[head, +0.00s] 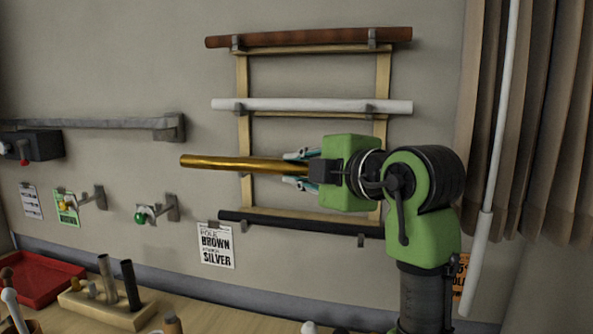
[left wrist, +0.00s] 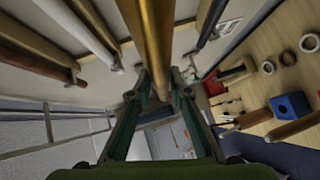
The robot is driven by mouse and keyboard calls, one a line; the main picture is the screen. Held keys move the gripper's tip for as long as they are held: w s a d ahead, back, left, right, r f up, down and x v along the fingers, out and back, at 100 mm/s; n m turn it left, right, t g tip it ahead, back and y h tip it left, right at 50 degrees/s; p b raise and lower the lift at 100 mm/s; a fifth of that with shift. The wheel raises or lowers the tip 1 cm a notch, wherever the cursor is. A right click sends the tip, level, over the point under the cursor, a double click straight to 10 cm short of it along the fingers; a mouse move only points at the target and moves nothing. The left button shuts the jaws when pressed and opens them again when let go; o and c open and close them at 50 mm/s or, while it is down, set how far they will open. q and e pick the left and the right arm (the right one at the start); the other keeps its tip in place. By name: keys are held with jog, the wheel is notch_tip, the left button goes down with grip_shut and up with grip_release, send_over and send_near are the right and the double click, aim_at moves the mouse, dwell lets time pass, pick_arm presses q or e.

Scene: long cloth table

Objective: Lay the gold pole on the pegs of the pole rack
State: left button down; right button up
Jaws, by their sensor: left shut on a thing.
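The gold pole (head: 230,163) is level in the head view, in front of the wall-mounted pole rack (head: 243,135). It lies between the white pole (head: 300,105) above and the black pole (head: 290,223) below. My left gripper (head: 300,169) is shut on the gold pole and hides its right part. In the left wrist view the gold pole (left wrist: 157,40) runs up between the fingers (left wrist: 160,88). I cannot tell whether the pole touches the pegs of its row. A brown pole (head: 300,38) rests on the top pegs. My right gripper is not in view.
A grey rail (head: 90,123) and small hooks stick out of the wall at left. A paper sign (head: 216,246) hangs below the rack. A curtain (head: 540,120) and white rod (head: 497,130) are at right. The table holds a red tray (head: 40,279) and a wooden block (head: 108,305).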

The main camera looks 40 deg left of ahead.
pick_arm(q)
jog(key=shift+w+a+r, duration=0.1)
jog(key=shift+w+a, duration=0.25)
jog(key=shift+w, duration=0.25)
jog(key=w+a+f, duration=0.3)
jog(key=w+a, duration=0.2)
jog(key=w, duration=0.5)
jog(key=shift+a, duration=0.25)
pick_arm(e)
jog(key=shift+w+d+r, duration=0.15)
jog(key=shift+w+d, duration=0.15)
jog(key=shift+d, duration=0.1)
pick_arm(q)
jog(key=c, duration=1.8)
grip_release()
jog(key=shift+f, duration=0.1)
jog(key=shift+d, duration=0.1)
